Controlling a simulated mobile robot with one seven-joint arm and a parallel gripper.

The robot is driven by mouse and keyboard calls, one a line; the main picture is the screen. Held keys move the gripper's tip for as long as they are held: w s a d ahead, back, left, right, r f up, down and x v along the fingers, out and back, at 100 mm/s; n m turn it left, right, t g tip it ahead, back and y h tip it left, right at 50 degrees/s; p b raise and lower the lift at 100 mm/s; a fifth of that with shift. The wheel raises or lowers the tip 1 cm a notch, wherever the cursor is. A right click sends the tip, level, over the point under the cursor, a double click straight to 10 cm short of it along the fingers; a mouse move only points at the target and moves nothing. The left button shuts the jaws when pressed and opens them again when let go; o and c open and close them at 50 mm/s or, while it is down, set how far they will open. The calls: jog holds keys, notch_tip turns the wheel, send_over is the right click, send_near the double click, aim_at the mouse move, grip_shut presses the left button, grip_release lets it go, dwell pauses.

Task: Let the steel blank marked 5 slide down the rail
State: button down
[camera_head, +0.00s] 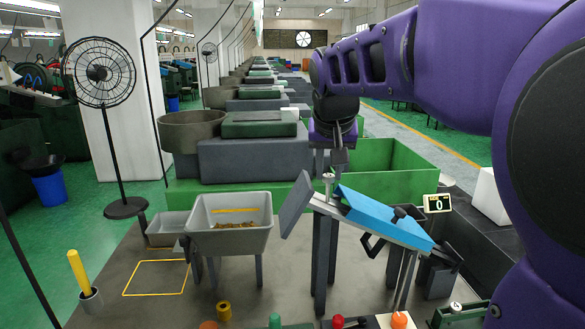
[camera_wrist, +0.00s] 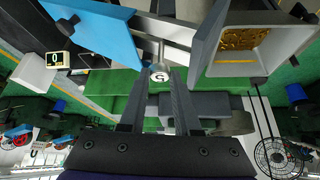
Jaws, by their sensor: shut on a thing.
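My gripper (camera_head: 338,158) points down at the upper end of the sloped rail (camera_head: 322,204). In the wrist view, my gripper (camera_wrist: 160,80) is shut on a small round steel blank (camera_wrist: 159,77), whose pale face shows a dark mark that looks like a 5. The blank also shows small in the head view (camera_head: 328,177), close above the rail; I cannot tell whether it touches. A blue cover (camera_head: 385,215) lies over the rail's lower stretch, which slopes down to the right. A tilted grey plate (camera_head: 296,205) stands left of the rail's top.
A grey hopper (camera_head: 228,238) with brown bits stands left of the rail. A counter (camera_head: 438,203) reads 0. Another blank, marked 4 (camera_head: 456,307), sits at the front right. Coloured knobs line the front edge. A green bin (camera_head: 400,165) stands behind.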

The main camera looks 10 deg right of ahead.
jog(key=shift+f+b, duration=0.85)
jog(key=shift+f, duration=0.35)
dwell(0.5)
jog(key=c, duration=0.5)
grip_release()
jog(key=shift+c, duration=0.2)
notch_tip(320, 180, up, 7)
jog(key=p, duration=0.5)
jog(key=shift+p, duration=0.4)
